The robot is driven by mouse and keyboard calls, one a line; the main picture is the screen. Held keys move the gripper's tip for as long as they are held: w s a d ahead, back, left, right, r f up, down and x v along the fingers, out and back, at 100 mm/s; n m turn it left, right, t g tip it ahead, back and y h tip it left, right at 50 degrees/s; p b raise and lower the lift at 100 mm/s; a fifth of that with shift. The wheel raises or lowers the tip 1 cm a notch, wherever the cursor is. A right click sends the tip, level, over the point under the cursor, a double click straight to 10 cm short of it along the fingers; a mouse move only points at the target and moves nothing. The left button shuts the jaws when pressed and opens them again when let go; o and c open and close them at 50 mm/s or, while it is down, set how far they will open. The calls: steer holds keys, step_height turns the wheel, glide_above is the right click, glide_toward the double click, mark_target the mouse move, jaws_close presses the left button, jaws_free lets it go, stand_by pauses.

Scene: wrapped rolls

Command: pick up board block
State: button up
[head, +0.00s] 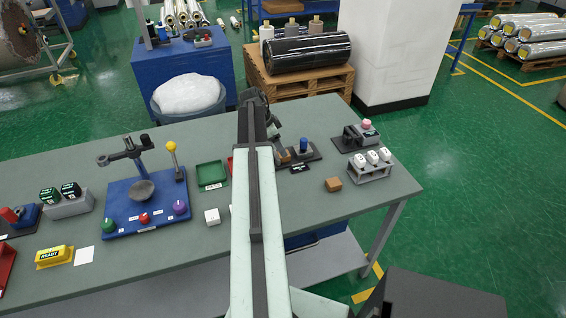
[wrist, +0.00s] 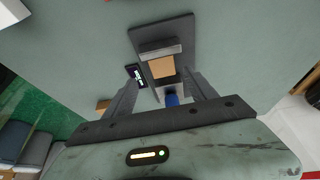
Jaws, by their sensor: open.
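A tan block (wrist: 161,68) sits in a dark fixture (wrist: 180,30), beside a grey jaw-like piece and near a blue knob (wrist: 171,98). In the head view this brown block (head: 284,157) is partly hidden by my arm. A second, loose brown block (head: 333,184) lies on the bench near its front edge; it also shows at the left in the wrist view (wrist: 103,105). I cannot tell which the task calls the board block. My gripper (wrist: 160,78) is open and empty, its fingers on either side of the fixture block in the wrist view; contact is unclear.
A black label (head: 298,168) lies in front of the fixture. A green tray (head: 211,174) and white cube (head: 212,216) are left of my arm.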

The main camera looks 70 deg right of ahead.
steer(key=b+x, duration=0.4)
steer(key=x, duration=0.1)
steer(key=shift+w+f, duration=0.1)
steer(key=shift+w, duration=0.25)
steer(key=shift+s+d+f+b, duration=0.15)
steer(key=shift+f+b, duration=0.1)
steer(key=shift+b, duration=0.2)
steer(key=shift+r, duration=0.2)
jaws_close()
